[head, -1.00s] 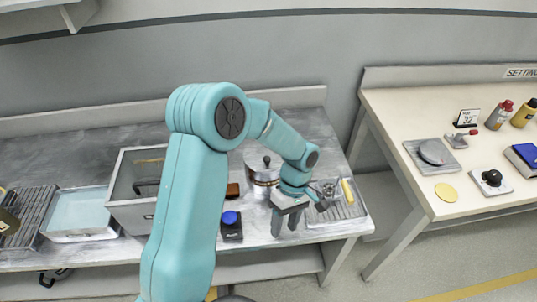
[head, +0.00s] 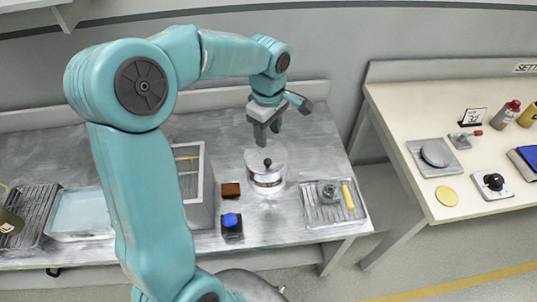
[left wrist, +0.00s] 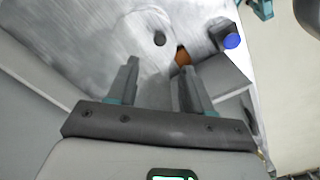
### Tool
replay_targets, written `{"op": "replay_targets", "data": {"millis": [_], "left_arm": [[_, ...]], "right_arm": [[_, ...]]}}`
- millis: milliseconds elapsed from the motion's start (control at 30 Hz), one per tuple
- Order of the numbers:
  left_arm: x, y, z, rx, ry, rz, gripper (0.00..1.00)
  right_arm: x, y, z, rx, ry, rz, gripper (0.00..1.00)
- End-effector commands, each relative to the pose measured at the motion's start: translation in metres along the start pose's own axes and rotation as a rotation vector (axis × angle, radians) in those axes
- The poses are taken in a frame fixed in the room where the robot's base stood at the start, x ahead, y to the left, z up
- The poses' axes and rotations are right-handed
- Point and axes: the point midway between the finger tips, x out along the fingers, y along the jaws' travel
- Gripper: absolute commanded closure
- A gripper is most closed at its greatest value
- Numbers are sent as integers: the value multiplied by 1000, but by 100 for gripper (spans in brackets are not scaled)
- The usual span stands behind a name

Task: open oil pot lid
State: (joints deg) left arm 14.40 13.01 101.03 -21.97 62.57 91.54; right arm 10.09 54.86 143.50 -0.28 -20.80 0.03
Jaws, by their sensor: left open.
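The oil pot (head: 267,183) is a round silvery pot standing on the metal workbench. Its lid (head: 280,160) has a black knob (head: 267,162) on top and is seated on the pot. My left gripper (head: 268,138) is open and empty, pointing down above and behind the pot, apart from the knob. In the left wrist view the open fingers (left wrist: 158,68) show with nothing between them. The black knob (left wrist: 160,38) lies ahead of them there, and the pot's body is hard to make out. My right gripper does not show.
A grey metal box (head: 204,205) stands left of the pot. A brown block (head: 230,190) and a blue-topped dark container (head: 232,226) are near it. A grooved tray (head: 312,216) with a yellow-handled tool (head: 348,196) lies to the right. The bench behind the pot is clear.

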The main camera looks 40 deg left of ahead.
Motion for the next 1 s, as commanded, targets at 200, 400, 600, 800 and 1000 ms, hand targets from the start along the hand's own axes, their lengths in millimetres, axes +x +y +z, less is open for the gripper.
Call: {"op": "replay_targets", "data": {"millis": [200, 400, 600, 800, 1000], "left_arm": [[54, 0, -1, -1, -1, -6, 50], [91, 2, -1, 0, -1, -5, 50], [108, 3, -2, -2, 0, -2, 50], [110, 4, -2, -2, 0, 0, 50], [110, 4, -2, -1, 0, 0, 86]], "right_arm": [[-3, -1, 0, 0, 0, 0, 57], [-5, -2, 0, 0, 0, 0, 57], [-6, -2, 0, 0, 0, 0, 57], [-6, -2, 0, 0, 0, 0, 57], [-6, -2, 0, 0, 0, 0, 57]]}}
